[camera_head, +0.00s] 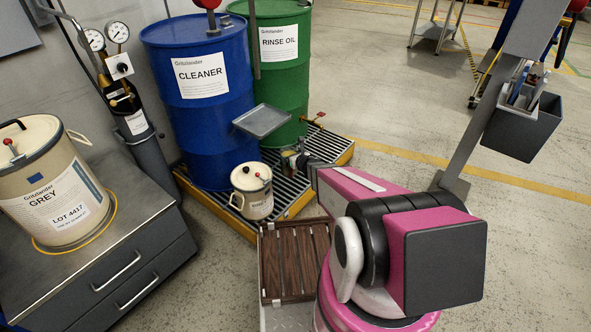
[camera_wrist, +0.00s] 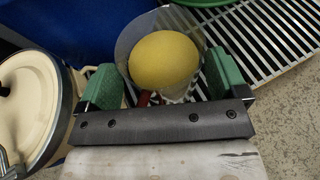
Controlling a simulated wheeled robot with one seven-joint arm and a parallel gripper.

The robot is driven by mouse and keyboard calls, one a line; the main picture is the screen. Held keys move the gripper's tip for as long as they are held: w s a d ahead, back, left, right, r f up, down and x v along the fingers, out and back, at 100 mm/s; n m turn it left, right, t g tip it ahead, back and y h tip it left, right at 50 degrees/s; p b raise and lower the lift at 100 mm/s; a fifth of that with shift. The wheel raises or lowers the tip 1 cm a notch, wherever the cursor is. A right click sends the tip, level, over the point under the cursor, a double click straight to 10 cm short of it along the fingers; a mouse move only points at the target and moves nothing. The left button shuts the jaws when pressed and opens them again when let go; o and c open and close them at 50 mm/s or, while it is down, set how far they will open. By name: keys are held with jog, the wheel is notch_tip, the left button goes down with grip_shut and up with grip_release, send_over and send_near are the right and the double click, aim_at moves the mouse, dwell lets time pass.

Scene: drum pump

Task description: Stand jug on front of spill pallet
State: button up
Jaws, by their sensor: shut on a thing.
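The jug (camera_wrist: 188,85), a clear vessel with a round yellow surface inside, is between the green-padded fingers of my gripper (camera_wrist: 162,88) in the wrist view. The gripper is shut on it; the exact grip point is partly hidden. The spill pallet (camera_head: 215,212), with a yellow edge and dark slatted grating, is in the head view. Its grating (camera_wrist: 262,45) also shows behind the jug. In the head view my gripper (camera_head: 292,160) is over the pallet's front right part, and the jug cannot be made out clearly. I cannot tell whether it touches the grating.
A blue CLEANER drum (camera_head: 205,110) and green RINSE OIL drum (camera_head: 280,70) stand on the pallet. A small beige pail (camera_head: 252,192) stands left of my gripper. A grey tray (camera_head: 263,121) is in front of the drums. The cabinet (camera_head: 110,245) is left.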

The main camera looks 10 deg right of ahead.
jog(key=w+d+f, duration=0.7)
jog(key=w+f, duration=0.2)
jog(key=f, duration=0.3)
dwell(0.4)
jog(key=shift+w+f, duration=0.1)
jog(key=shift+f, duration=0.1)
jog(key=o, duration=1.6)
jog(key=shift+o, duration=0.2)
